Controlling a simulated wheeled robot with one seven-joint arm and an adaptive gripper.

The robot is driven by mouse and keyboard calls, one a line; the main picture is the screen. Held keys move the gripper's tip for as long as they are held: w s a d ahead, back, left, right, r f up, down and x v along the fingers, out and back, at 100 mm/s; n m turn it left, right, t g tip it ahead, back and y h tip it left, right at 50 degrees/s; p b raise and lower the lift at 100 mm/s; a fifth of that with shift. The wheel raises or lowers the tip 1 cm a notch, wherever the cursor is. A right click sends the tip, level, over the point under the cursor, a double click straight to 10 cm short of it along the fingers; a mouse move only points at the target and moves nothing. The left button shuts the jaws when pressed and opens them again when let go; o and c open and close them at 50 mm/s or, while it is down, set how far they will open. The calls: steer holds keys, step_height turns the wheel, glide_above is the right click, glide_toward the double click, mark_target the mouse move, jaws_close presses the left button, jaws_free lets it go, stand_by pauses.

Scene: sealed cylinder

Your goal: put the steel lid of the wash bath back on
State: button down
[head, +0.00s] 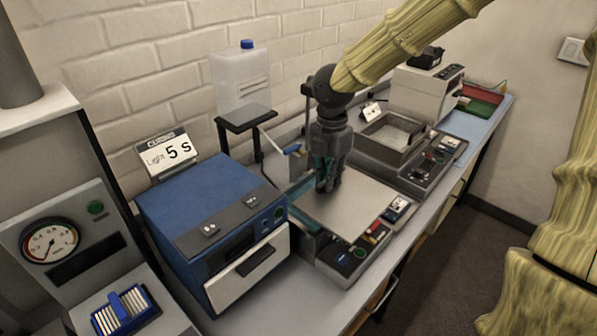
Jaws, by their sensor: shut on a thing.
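The steel lid (358,213) is a flat pale plate over the wash bath in the middle of the bench. A teal strip of the bath (299,190) shows along the plate's left side. My gripper (327,187) points down at the back left part of the plate, shut on the lid. Its fingers hide the part they hold. I cannot tell whether the plate rests on the rim or hangs slightly above it.
A blue machine (215,215) with a white drawer stands close on the left. A plastic canister (240,85) stands on a raised shelf behind. An open grey basin (390,134) is behind right, with a control panel (436,158). A grey gauge unit (60,245) is front left.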

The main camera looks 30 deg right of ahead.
steer(key=w+a+f+p, duration=0.2)
steer(key=w+f+p, duration=0.2)
steer(key=w, duration=0.5)
steer(key=shift+w+a+f+p, duration=0.2)
steer(key=shift+a+p, duration=0.1)
steer(key=shift+a, duration=0.1)
steer(key=shift+f, duration=0.45)
steer(key=c, duration=1.5)
jaws_free()
steer(key=shift+o, duration=0.2)
step_height(320, 180, up, 13)
steer(key=b, duration=0.3)
